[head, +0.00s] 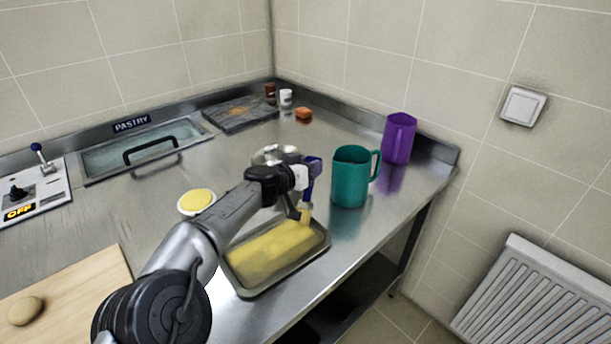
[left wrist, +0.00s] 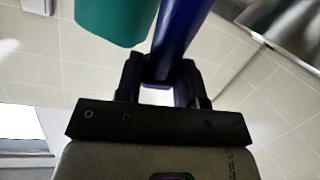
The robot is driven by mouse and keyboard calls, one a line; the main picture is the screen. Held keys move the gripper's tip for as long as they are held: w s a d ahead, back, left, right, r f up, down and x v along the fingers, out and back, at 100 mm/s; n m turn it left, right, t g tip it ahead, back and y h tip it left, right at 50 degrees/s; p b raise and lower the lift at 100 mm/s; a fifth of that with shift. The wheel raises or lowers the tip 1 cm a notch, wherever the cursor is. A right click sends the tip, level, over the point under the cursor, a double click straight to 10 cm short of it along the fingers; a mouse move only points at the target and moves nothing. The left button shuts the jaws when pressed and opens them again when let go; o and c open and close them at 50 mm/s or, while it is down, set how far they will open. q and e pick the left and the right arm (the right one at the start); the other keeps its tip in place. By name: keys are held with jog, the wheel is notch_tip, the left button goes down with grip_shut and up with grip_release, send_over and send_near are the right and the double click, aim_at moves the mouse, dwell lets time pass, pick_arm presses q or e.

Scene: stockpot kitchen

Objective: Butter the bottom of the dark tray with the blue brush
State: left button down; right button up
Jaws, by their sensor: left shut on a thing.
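The dark tray (head: 288,272) lies on the steel worktop near its front edge. Yellow butter covers most of its visible bottom, with a bare grey strip along the front side; my arm hides part of the left side. My left gripper (head: 303,196) is above the tray's far right end, shut on the blue brush (head: 315,168). The brush is held steeply, yellowish bristles down at the tray's far end; contact is unclear. In the left wrist view the blue handle (left wrist: 180,32) stands between the fingers (left wrist: 165,88). A round dish of yellow butter (head: 197,201) stands left of the tray. My right gripper is out of view.
A teal jug (head: 349,180) stands close right of the brush, with a purple jug (head: 397,140) behind it. A metal bowl (head: 270,154) is behind my gripper. A wooden board (head: 75,285) with a dough ball (head: 25,311) lies at the left.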

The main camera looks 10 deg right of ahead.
pick_arm(q)
jog(key=shift+d+r, duration=0.15)
jog(key=shift+d, duration=0.2)
jog(key=shift+r+p, duration=1.2)
jog(key=shift+r, duration=0.85)
jog(key=shift+r+p, duration=0.8)
jog(key=shift+r, duration=0.15)
